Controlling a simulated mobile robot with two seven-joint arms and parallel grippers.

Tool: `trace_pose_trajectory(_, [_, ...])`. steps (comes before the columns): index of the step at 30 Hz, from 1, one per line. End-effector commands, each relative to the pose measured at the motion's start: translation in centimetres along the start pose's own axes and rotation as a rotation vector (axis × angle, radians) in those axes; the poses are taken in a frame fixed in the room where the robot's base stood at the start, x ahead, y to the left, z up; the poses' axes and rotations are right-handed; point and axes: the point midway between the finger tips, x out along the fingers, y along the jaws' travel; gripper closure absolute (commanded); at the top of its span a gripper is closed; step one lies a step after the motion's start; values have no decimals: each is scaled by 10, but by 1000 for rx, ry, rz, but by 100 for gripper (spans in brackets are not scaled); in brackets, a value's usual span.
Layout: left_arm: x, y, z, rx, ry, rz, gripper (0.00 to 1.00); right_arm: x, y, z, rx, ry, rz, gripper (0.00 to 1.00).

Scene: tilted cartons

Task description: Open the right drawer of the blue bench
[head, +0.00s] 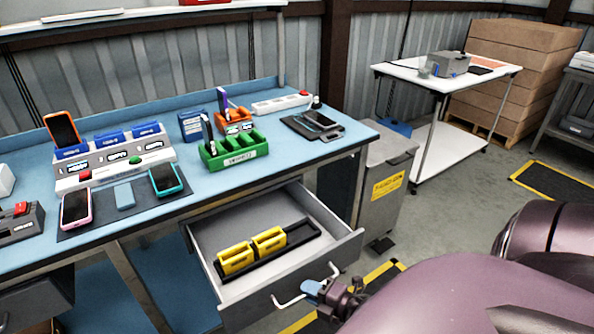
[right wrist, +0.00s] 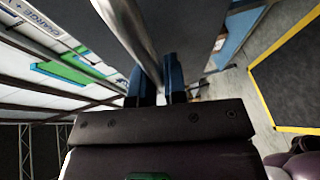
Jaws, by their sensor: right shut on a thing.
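The blue bench (head: 215,178) runs along the wall. Its right drawer (head: 225,278) stands pulled well out, with a grey front and a silver bar handle (head: 288,303). Inside lies a black tray (head: 268,262) with two yellow blocks (head: 252,252). My right gripper (head: 313,289) is shut on the drawer handle. The right wrist view shows the bar (right wrist: 133,35) running between the blue fingers (right wrist: 160,82); the fingers hide part of the handle. My left gripper is in neither view.
Phones, a charging rack (head: 115,158) and a green holder (head: 235,150) stand on the bench top. A grey bin (head: 385,180) stands right of the drawer. A white trolley (head: 445,78) is farther back. Floor shows between the bin and my right arm.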

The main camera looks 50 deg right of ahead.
Motion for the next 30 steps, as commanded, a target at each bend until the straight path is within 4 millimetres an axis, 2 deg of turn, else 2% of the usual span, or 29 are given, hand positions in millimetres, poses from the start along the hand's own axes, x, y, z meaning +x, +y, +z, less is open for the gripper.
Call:
trace_pose_trajectory(3, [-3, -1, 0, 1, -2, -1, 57, -20, -3, -8, 2, -1, 2, 100])
trace_pose_trajectory(9, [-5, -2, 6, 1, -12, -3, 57, -39, -8, -16, 1, 0, 2, 100])
trace_pose_trajectory(25, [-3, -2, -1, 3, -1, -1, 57, -46, -10, -19, -1, 2, 2, 100])
trace_pose_trajectory(26, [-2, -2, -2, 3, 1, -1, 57, -46, -10, -19, -1, 2, 2, 84])
trace_pose_trajectory(30, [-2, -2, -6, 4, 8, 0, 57, -46, -10, -19, -1, 1, 2, 64])
